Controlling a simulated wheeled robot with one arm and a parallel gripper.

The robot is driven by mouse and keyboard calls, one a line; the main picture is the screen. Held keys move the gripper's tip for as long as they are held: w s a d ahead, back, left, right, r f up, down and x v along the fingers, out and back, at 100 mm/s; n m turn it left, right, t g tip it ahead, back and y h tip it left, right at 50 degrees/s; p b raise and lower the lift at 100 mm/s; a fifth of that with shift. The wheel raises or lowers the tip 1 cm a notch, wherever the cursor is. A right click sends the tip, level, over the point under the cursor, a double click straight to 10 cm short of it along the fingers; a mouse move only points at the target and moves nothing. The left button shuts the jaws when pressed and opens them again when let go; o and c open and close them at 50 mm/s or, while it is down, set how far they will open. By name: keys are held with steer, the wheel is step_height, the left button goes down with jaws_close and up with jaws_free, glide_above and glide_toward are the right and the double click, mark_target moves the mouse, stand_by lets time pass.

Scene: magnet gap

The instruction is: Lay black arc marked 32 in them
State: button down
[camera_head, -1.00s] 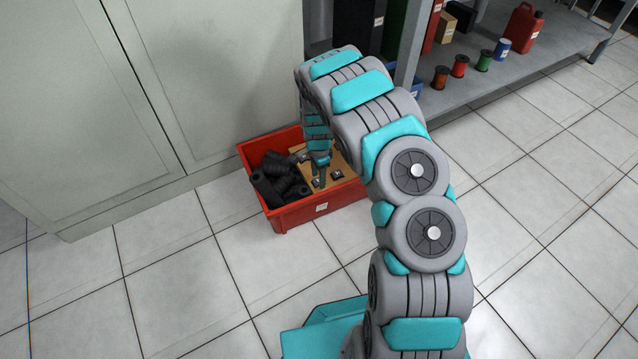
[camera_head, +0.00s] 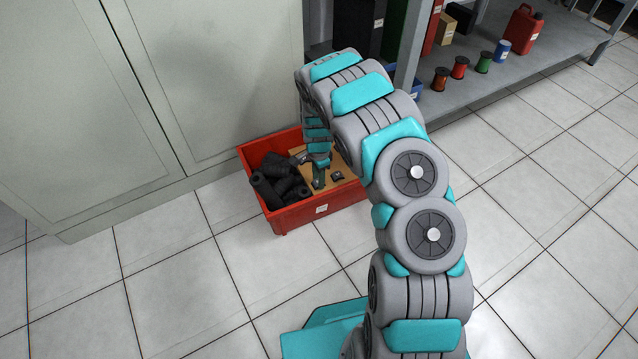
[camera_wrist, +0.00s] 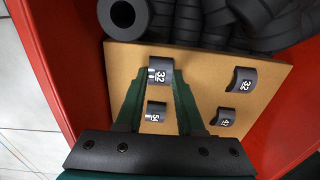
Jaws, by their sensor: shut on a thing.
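My gripper (camera_wrist: 161,74) reaches down into a red crate, with its two dark green fingers shut on a black arc marked 32 (camera_wrist: 160,76). The arc is at the fingertips, over or on a tan board; I cannot tell if it is lifted. A second black arc marked 32 (camera_wrist: 241,80) lies on the board to the right. An arc that seems marked 54 (camera_wrist: 156,112) shows between the fingers, nearer my palm. Another small arc (camera_wrist: 224,117), its number hard to read, lies at the lower right. In the head view my gripper (camera_head: 318,184) is partly hidden by my arm.
The red crate (camera_head: 284,223) stands on the tiled floor against a pale cabinet (camera_head: 120,110). Black foam tubes (camera_head: 272,175) fill its left part; the tan board (camera_wrist: 205,68) covers the rest. A grey shelf (camera_head: 500,80) with spools and a red can (camera_head: 524,30) is at upper right.

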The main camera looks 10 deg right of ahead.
steer(key=shift+r+p, duration=0.4)
steer(key=shift+r, duration=2.1)
steer(key=shift+r, duration=0.1)
